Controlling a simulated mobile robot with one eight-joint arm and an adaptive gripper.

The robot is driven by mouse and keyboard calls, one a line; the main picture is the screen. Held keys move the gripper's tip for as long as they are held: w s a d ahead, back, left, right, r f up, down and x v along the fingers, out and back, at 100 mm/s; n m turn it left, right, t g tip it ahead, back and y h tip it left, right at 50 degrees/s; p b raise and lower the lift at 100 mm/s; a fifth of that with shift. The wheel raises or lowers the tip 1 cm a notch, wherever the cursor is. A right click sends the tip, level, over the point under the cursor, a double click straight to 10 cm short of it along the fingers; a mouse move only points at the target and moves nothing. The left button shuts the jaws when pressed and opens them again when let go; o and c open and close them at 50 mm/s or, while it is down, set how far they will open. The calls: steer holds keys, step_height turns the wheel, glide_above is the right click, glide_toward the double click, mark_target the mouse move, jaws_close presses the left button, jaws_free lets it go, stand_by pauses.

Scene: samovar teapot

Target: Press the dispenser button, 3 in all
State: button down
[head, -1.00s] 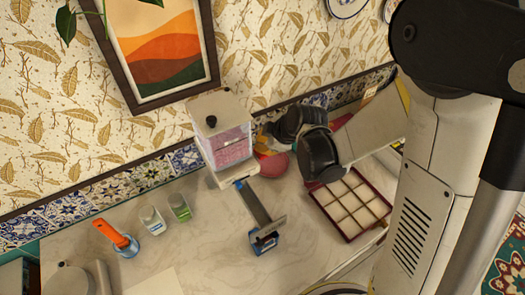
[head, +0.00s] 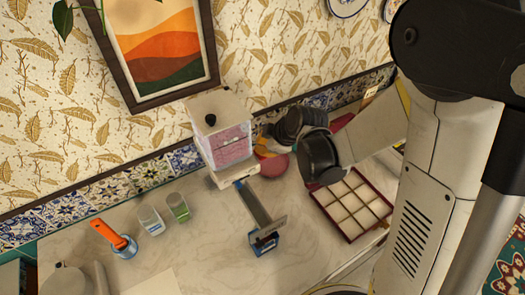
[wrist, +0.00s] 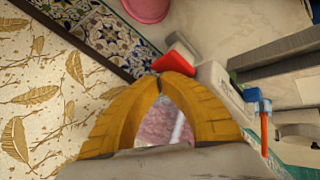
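The dispenser (head: 225,145) is a white box with pink sides and a black knob on top, standing against the wall. In the wrist view its white base (wrist: 222,88) is right of my fingers, and a pink surface shows between them. My gripper (wrist: 160,80) has yellow fingers whose tips meet. The tips are right by a red wedge-shaped piece (wrist: 177,62); I cannot tell if they touch it or if it is the button. In the head view my gripper (head: 263,141) is at the dispenser's right side, mostly hidden by my wrist.
A pink round dish (head: 273,166) and a sectioned tray (head: 346,237) are to the right. Two small glasses (head: 178,207) and an orange-handled item (head: 110,234) stand left. The front-left counter is mostly clear.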

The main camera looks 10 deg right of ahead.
steer(key=shift+f+b, duration=0.8)
stand_by(0.5)
steer(key=shift+r, duration=0.1)
steer(key=shift+r+p, duration=1.15)
steer(key=shift+r, duration=0.5)
steer(key=shift+r+p, duration=1.8)
steer(key=shift+r, duration=0.75)
steer(key=shift+f, duration=0.1)
